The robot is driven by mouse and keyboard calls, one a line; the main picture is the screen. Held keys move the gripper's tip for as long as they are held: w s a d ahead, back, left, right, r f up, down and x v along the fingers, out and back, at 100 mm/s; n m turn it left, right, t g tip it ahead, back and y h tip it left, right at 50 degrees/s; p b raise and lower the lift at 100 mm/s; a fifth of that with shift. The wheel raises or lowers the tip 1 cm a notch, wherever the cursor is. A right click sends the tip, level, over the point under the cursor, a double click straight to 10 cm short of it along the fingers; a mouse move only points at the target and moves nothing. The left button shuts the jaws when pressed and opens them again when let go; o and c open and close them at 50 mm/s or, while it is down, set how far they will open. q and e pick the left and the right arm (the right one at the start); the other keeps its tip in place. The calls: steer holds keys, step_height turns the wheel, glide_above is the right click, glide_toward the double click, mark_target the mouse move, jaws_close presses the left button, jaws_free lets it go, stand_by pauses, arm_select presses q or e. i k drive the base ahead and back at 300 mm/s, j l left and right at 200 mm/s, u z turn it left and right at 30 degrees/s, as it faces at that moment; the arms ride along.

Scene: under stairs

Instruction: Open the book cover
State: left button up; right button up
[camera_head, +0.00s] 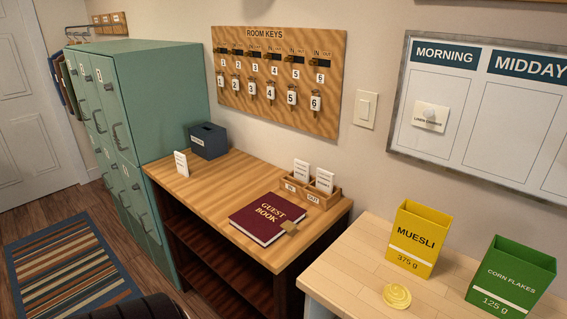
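A dark red guest book (266,217) with gold lettering lies flat and closed on the wooden desk (205,190). Neither of my grippers is in view. A black rounded shape at the bottom left edge is probably part of me.
A card holder (311,195) stands behind the book, and a dark box (208,140) and small card (181,163) stand at the desk's far left. A lighter table (350,262) with yellow and green boxes is at right. A green locker (150,110) adjoins the desk.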

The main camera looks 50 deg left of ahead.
mark_target(271, 214)
steer(key=u, duration=1.55)
steer(key=i+l, duration=0.1)
steer(key=i, duration=0.35)
